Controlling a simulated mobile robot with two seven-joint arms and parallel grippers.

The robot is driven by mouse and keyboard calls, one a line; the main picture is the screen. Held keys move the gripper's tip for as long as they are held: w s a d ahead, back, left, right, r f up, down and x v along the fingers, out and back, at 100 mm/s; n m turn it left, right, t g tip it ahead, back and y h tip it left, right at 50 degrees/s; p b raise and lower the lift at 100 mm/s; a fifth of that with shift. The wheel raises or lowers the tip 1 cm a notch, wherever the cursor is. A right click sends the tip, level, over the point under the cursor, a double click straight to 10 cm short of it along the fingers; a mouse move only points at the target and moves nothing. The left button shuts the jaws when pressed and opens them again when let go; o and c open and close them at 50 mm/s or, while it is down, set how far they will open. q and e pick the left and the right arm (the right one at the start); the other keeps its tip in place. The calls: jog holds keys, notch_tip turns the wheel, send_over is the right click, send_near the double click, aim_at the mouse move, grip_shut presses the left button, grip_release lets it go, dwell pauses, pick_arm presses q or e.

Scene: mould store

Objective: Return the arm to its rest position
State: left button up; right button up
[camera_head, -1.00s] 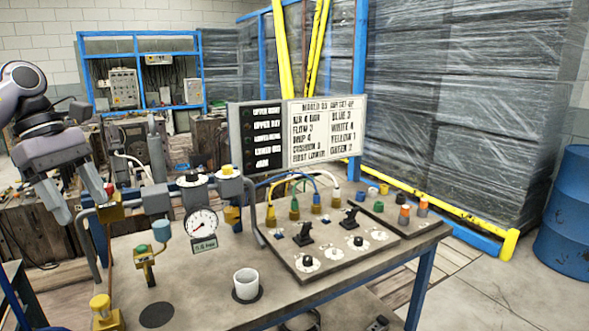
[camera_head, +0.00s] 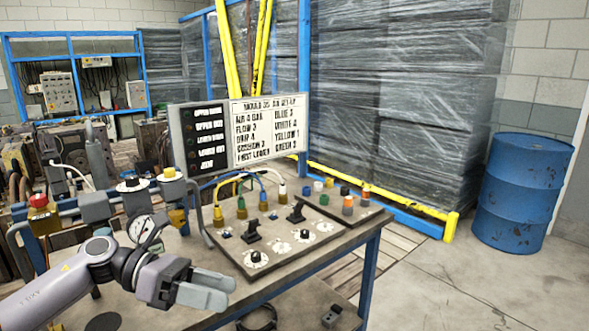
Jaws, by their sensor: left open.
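My left arm comes in from the lower left, low in the view. Its gripper (camera_head: 208,289) is open, with grey fingers pointing right, and nothing shows between them. It appears in front of the bench (camera_head: 345,243), near its front edge; I cannot tell its exact height over the top. The pressure gauge (camera_head: 142,230) is partly hidden behind my wrist. The white cup is not visible now. My right gripper is not in view.
A control panel (camera_head: 275,267) with levers, knobs and coloured hose fittings sits on the bench, right of my gripper. A sign board (camera_head: 268,131) stands behind it. A blue drum (camera_head: 522,190) stands at the right, with open floor (camera_head: 480,285) before it.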

pick_arm(q)
jog(key=s+d+f+n+t+h, duration=0.1)
jog(key=d+f+n+t+h, duration=0.4)
jog(key=n, duration=0.6)
jog(key=s+a+f+n+t+y, duration=0.4)
jog(key=f+n+t+y, duration=0.3)
jog(key=n, duration=0.8)
jog(key=s+a+f+n+t+y, duration=0.35)
jog(key=f+n+y, duration=0.55)
jog(key=n, duration=0.5)
jog(key=s+a+f+n+g+y, duration=0.2)
jog(key=s+a+f+n+g, duration=0.2)
jog(key=s+f+n, duration=0.3)
jog(key=s+f, duration=0.2)
jog(key=s, duration=0.2)
jog(key=shift+a+f, duration=0.25)
jog(key=shift+f, duration=0.1)
jog(key=shift+s, duration=0.1)
